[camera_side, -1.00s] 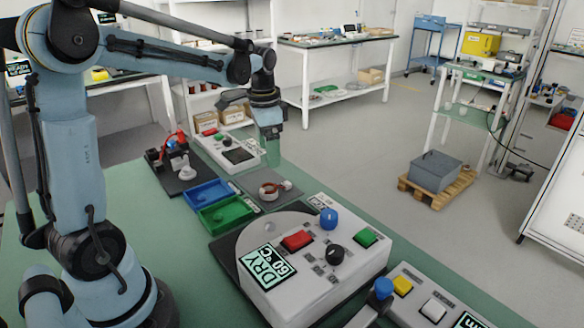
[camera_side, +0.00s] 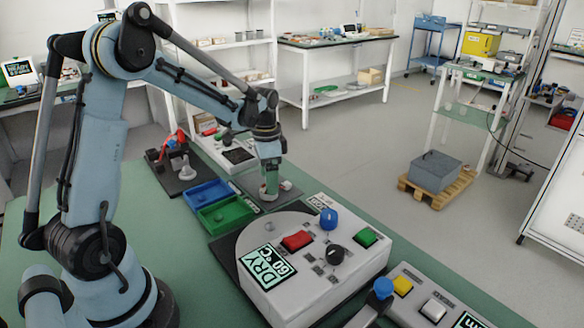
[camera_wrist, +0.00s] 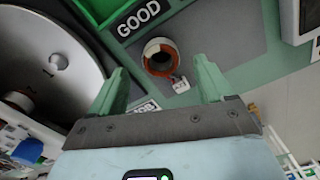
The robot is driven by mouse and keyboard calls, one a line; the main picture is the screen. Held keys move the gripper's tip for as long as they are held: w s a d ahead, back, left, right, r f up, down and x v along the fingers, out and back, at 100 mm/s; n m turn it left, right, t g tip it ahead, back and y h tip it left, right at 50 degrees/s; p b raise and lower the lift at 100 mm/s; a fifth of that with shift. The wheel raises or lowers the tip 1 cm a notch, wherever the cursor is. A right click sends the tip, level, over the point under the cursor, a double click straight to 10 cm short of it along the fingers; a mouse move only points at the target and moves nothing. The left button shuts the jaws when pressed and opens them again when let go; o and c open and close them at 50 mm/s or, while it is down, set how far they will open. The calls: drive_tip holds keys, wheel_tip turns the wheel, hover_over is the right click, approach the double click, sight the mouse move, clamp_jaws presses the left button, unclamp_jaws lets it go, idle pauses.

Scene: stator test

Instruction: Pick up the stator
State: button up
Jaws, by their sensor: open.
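The stator (camera_wrist: 160,73), a short white ring with copper windings and a small white connector, lies on a grey plate (camera_wrist: 225,35) beside the GOOD label in the wrist view. My gripper (camera_wrist: 160,66) is open, with one green finger on each side of the stator in that picture; the gap to it is hard to judge. In the side view my gripper (camera_side: 270,180) points down at the stator (camera_side: 265,194), which is partly hidden by the fingers.
Blue (camera_side: 208,193) and green (camera_side: 227,212) bins stand left of the plate. A control box (camera_side: 305,265) marked DRY stands in front. A white panel device (camera_side: 233,152) and a black-based fixture (camera_side: 180,170) are behind.

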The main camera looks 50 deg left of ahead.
sight(287, 186)
drive_tip(key=shift+w+f, duration=0.1)
drive_tip(key=shift+f, duration=1.9)
drive_tip(key=c, duration=1.2)
